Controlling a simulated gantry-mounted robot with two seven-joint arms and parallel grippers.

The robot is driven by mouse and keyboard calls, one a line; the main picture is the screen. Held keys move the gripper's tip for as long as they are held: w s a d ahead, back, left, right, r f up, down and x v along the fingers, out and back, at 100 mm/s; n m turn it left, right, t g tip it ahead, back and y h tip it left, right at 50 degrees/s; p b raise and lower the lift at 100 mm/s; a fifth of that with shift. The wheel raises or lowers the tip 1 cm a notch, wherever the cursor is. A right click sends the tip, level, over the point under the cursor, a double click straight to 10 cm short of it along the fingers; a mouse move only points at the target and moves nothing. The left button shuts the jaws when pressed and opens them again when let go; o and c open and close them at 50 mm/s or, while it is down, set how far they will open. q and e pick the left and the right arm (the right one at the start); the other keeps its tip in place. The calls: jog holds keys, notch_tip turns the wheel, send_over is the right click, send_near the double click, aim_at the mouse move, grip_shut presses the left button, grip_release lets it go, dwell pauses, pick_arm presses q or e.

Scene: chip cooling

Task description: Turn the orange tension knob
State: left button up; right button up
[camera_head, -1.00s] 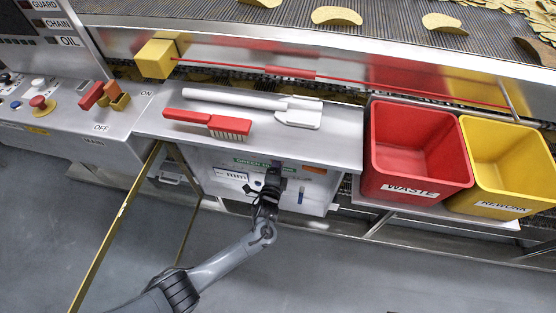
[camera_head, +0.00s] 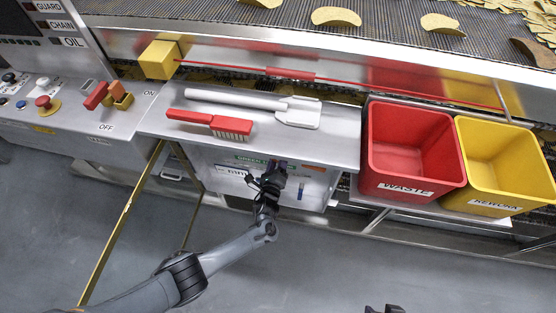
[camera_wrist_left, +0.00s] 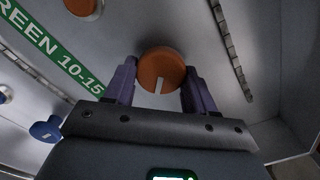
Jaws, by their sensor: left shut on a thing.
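The orange knob (camera_wrist_left: 161,68) with a pale pointer line sits on the grey panel, between the two purple fingers of my left gripper (camera_wrist_left: 160,88) in the left wrist view. The fingers are closed on its sides. In the head view my left gripper (camera_head: 277,168) is at the panel under the shelf and hides the knob. A second orange round part (camera_wrist_left: 84,6) is cut off at the top of the wrist view. A dark tip, seemingly my right gripper (camera_head: 385,309), just shows at the bottom of the head view; its jaws cannot be made out.
A green label (camera_wrist_left: 50,50) and a blue knob (camera_wrist_left: 46,130) are on the panel. Above it, a steel shelf (camera_head: 340,140) holds a red brush (camera_head: 207,121) and a white scraper (camera_head: 295,113). Red (camera_head: 405,187) and yellow (camera_head: 490,195) bins stand to the right.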

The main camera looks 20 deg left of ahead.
dwell(0.6)
pick_arm(q)
jog(key=o, duration=1)
jog(key=shift+s, duration=0.1)
jog(key=s+d+p, duration=0.1)
jog(key=s+p, duration=0.3)
jog(key=s, duration=0.6)
jog(key=shift+s+d, duration=0.25)
